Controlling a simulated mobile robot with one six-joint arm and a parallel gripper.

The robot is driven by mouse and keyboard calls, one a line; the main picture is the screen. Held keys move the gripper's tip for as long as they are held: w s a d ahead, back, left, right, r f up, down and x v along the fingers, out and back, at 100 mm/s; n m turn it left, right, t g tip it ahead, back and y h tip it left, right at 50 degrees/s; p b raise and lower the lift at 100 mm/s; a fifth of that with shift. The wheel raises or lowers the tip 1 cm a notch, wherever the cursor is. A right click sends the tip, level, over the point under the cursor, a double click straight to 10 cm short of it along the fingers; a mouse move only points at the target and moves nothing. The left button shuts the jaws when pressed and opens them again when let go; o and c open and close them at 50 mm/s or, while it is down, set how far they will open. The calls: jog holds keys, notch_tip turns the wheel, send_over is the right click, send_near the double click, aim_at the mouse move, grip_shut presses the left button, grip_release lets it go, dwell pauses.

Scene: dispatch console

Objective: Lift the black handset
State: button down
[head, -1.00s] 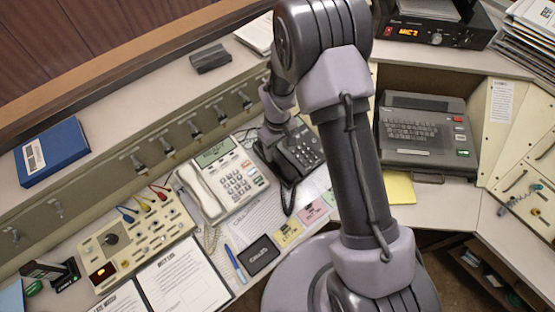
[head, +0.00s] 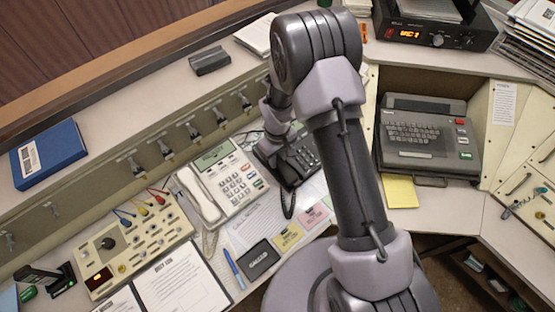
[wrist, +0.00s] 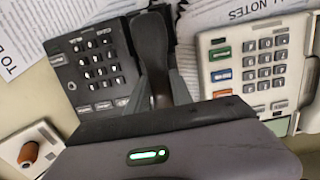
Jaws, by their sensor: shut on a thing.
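The black desk phone (head: 303,160) sits on the console, right of the white phone, partly hidden by my arm. In the wrist view its keypad base (wrist: 97,68) lies left of the black handset (wrist: 151,50). My gripper (wrist: 156,72) is shut on the handset, which runs up the picture between the dark fingers. In the head view my gripper (head: 270,143) is over the left side of the phone, and the handset is mostly hidden there. I cannot tell how far, if at all, the handset is off its base.
The white phone (head: 238,182) stands close on the left and also shows in the wrist view (wrist: 255,68). Papers lie around both phones. A switch panel (head: 135,240) is farther left, and a grey keyboard machine (head: 425,140) stands right of my arm.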

notch_tip(320, 180, up, 4)
jog(key=shift+f+p, duration=0.1)
jog(key=shift+p, duration=0.6)
jog(key=s+a+r+p, duration=0.1)
jog(key=s+a, duration=0.1)
jog(key=s, duration=0.5)
jog(key=s+a, duration=0.3)
jog(key=s, duration=0.5)
jog(key=r+p, duration=0.3)
jog(key=r, duration=0.2)
jog(key=shift+s+d+r+p, duration=0.1)
jog(key=shift+s+d+p, duration=0.1)
jog(key=shift+p, duration=0.15)
